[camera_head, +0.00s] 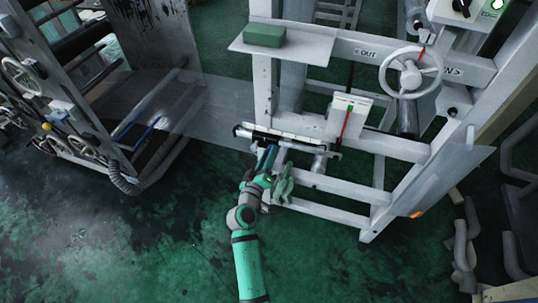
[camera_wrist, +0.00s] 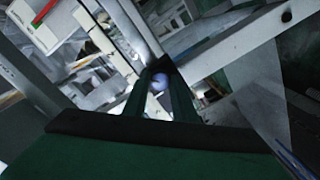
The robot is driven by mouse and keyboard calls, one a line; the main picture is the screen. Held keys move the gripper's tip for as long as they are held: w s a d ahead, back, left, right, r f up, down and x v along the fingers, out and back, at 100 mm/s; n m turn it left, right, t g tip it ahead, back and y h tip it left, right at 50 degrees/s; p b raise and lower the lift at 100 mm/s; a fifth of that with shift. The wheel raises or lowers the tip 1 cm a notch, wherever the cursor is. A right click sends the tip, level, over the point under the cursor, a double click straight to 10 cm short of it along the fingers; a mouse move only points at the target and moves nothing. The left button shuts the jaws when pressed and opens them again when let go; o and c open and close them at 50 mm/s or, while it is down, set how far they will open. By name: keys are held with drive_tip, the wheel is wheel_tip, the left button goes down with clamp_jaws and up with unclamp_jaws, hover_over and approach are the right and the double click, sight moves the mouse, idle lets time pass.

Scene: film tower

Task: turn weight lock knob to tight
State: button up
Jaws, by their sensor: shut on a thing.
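In the wrist view, a small round blue-grey knob (camera_wrist: 158,83), which I take to be the weight lock knob, sits between the fingertips of my gripper (camera_wrist: 160,88). The fingers are closed on it, one on each side. In the head view, my gripper (camera_head: 267,160) reaches up to the low front of the white machine frame, just below the white scale bar (camera_head: 285,136). The knob is hidden there by my gripper and the bar. No marking for tight or loose can be read.
A white gauge plate with a red pointer (camera_head: 346,122) stands right of the bar. A handwheel (camera_head: 410,74) is above it. A shelf (camera_head: 300,46) carries a green block (camera_head: 264,35). Frame rails (camera_head: 325,186) lie close on the right. Green floor (camera_head: 180,240) is open at left.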

drive_tip(key=shift+m, duration=0.3)
idle(0.4)
drive_tip(key=o, duration=1)
drive_tip(key=shift+o, duration=0.2)
drive_tip(key=shift+s, duration=0.1)
drive_tip(key=v, duration=1)
drive_tip(key=shift+s+a, duration=0.15)
drive_tip(key=shift+s, duration=0.2)
drive_tip(key=shift+f, duration=0.1)
